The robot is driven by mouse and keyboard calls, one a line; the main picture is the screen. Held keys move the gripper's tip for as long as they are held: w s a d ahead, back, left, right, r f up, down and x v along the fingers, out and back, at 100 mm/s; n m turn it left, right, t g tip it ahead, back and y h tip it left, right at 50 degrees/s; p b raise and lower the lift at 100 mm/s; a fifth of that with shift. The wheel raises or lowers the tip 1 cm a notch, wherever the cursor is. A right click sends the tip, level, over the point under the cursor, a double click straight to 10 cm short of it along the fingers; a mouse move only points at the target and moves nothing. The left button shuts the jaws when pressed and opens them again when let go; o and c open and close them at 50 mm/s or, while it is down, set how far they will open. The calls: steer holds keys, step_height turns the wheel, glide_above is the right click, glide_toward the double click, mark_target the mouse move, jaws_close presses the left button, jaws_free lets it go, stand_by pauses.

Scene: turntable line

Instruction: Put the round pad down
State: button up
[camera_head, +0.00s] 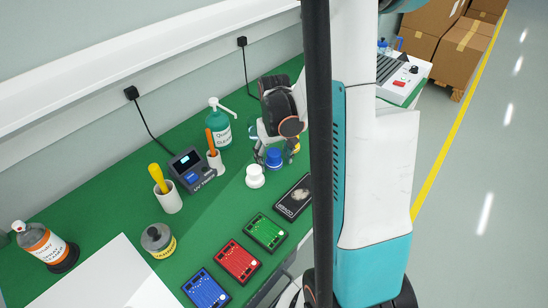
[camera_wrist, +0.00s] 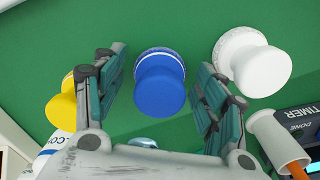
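A blue round pad with a knob handle and a pale rim (camera_wrist: 160,90) stands on the green bench top. It also shows in the head view (camera_head: 273,158), below my gripper (camera_head: 273,140). In the wrist view my gripper (camera_wrist: 161,57) is open, with one finger on each side of the blue pad and green showing between pad and fingers. A white round pad (camera_wrist: 252,64) stands to the right, outside the fingers; it shows in the head view (camera_head: 255,177). A yellow pad (camera_wrist: 62,108) is to the left, partly hidden by a finger.
A timer (camera_head: 191,170), a holder with an orange handle (camera_head: 215,160) and a green pump bottle (camera_head: 219,128) stand close left of the pads. A black phone-like slab (camera_head: 294,198) and green (camera_head: 266,232), red (camera_head: 237,262) and blue (camera_head: 206,290) boards lie nearer the front.

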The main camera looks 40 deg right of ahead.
mark_target(274, 152)
step_height(274, 152, up, 12)
steer(key=p, duration=0.4)
steer(key=shift+r+p, duration=0.2)
steer(key=shift+p, duration=0.1)
stand_by(0.5)
